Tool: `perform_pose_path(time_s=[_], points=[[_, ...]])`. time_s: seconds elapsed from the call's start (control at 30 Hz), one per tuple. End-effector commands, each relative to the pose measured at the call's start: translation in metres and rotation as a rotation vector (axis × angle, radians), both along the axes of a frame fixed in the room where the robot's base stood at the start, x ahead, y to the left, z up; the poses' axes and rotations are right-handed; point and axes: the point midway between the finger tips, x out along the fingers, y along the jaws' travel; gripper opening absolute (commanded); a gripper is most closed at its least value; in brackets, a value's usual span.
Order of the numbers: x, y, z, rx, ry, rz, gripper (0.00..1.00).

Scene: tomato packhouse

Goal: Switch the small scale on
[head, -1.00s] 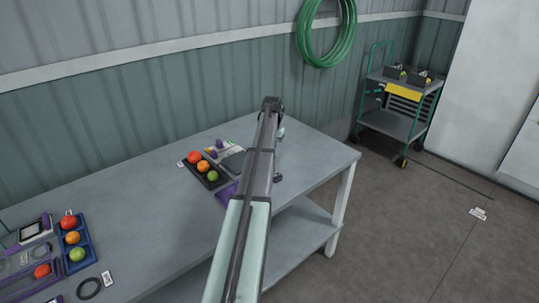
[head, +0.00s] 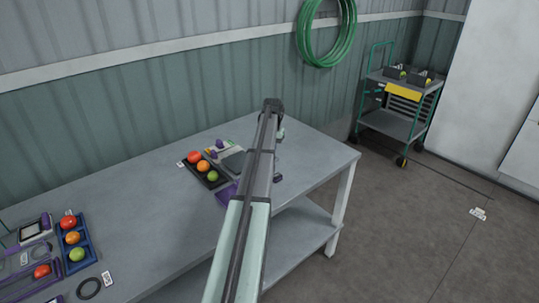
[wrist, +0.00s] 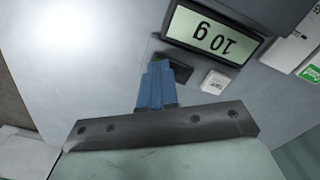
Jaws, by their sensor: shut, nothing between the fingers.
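The small scale shows in the wrist view as a pale grey surface with a framed display (wrist: 212,38). The display is lit greenish and reads "10 g", upside down in the picture. In the head view my arm hides the gripper and most of that spot.
A blue tray (head: 88,250) with tomatoes stands front left, near a black ring (head: 89,288). The table's middle is clear.

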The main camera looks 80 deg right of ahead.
Motion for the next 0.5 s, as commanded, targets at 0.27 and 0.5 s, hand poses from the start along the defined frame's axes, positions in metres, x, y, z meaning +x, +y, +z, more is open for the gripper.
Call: perform_pose_path(time_s=[0.27, 0.5], points=[[0.0, 0.0, 0.018, -0.002, 0.001, 0.0, 0.0], [0.0, 0.0, 0.033, -0.001, 0.0, 0.0, 0.0]])
